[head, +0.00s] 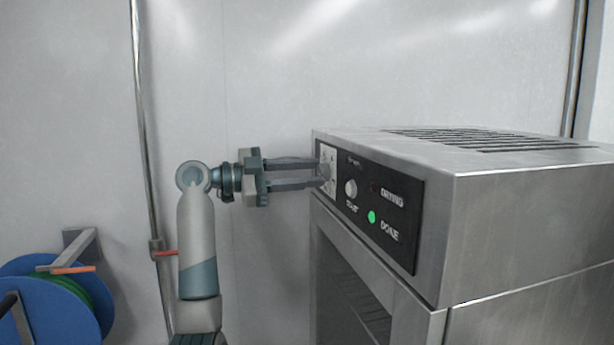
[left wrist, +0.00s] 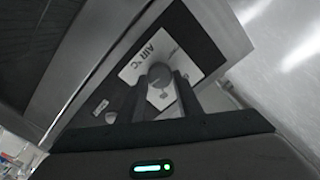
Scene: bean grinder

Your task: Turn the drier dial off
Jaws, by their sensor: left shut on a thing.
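The drier (head: 520,210) is a grey metal box on the right of the head view, with a black control panel (head: 400,225) on its front. Its dial (head: 326,170) sits on a white plate at the panel's left end. In the left wrist view the dial (left wrist: 160,76) is a round dark knob on the white plate, below the letters "AIR °C". My left gripper (head: 318,174) reaches the dial from the left, its two fingers at the dial and shut on it. The fingers partly hide the dial and its marks. My right gripper is not in view.
The panel also has a round start knob (head: 351,188), a dark "DRYING" lamp (head: 375,187) and a lit green "DONE" lamp (head: 371,217). A vertical pipe (head: 146,130) runs along the wall. A blue reel (head: 35,300) stands at the lower left.

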